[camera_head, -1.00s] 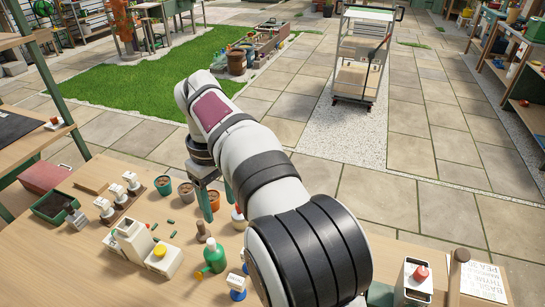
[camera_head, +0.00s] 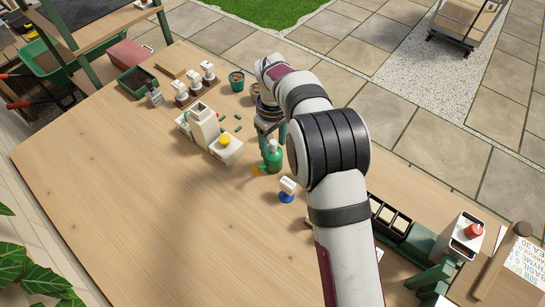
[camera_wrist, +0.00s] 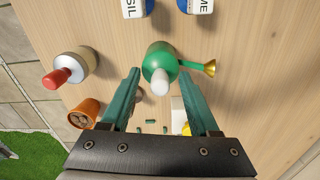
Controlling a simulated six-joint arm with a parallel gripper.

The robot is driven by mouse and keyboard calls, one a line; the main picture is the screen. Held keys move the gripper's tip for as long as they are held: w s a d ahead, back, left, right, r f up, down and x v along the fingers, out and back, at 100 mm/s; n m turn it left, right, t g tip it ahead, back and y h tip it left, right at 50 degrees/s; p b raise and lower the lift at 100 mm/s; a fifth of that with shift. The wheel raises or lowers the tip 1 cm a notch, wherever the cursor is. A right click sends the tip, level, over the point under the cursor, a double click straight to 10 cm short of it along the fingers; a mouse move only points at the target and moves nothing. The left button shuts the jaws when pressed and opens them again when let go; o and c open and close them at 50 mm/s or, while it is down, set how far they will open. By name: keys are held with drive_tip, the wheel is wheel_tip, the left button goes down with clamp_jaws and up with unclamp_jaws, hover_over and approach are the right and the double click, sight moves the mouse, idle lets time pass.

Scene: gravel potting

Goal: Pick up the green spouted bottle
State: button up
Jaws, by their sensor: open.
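The green spouted bottle (camera_head: 273,157) stands upright on the wooden table, with a pale cap and a yellow-gold spout. In the wrist view the bottle (camera_wrist: 161,62) lies just ahead of and between my fingers, its white cap toward the camera and its spout pointing right. My gripper (camera_wrist: 164,82) is open and empty, with a green finger on each side of the bottle's line. In the head view my gripper (camera_head: 268,128) is beside the bottle, on its far side and partly hidden. I cannot tell whether either finger touches it.
A white machine with a yellow knob (camera_head: 225,140) stands left of the bottle. A white-and-blue labelled item (camera_head: 287,188) is in front. In the wrist view a red-topped jar (camera_wrist: 70,70) and a terracotta pot (camera_wrist: 84,113) are left. The table's front left is clear.

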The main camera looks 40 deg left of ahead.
clamp_jaws()
drive_tip(key=shift+r, duration=0.1)
idle(1.2)
